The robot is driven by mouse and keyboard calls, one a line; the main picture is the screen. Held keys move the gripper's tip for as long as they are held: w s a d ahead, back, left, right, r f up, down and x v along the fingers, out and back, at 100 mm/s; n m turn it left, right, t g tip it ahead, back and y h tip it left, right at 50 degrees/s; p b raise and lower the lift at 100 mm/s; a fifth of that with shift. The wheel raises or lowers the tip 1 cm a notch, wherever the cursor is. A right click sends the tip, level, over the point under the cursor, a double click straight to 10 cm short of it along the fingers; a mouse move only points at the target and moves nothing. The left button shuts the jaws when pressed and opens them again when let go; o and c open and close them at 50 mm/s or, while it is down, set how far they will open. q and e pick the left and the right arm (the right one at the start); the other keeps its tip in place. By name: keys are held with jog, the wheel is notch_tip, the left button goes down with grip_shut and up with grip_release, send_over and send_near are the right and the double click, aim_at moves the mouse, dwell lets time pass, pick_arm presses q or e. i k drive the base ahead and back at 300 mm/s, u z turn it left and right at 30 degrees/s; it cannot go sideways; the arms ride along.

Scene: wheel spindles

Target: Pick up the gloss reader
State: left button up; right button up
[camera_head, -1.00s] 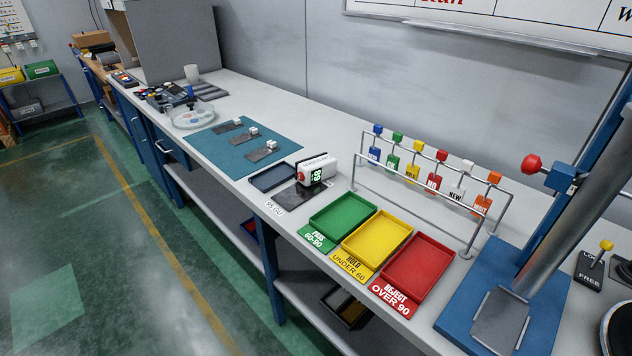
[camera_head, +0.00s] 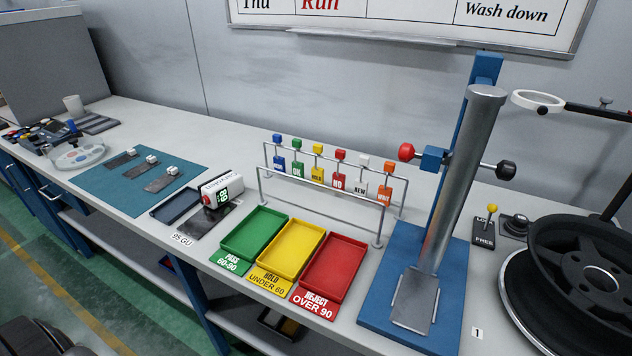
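The gloss reader (camera_head: 222,189) is a small white box with a lit green readout that seems to read 89 and a red part on its left side. It sits on a dark plate on the bench, behind a "95 GU" label and left of the coloured trays. Neither of my grippers shows in the head view, so nothing is seen touching the reader.
Green (camera_head: 254,234), yellow (camera_head: 291,250) and red (camera_head: 334,267) trays stand right of the reader. A rack of coloured tags (camera_head: 325,172) is behind them. A dark blue tray (camera_head: 177,205) and teal mat (camera_head: 125,182) lie left. A blue press stand (camera_head: 380,310) and black wheel (camera_head: 590,270) stand right.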

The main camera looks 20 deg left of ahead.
aim_at(220, 188)
jog(key=z, duration=1.3)
jog(key=k, duration=1.15)
jog(key=u, duration=1.15)
jog(key=i, duration=0.5)
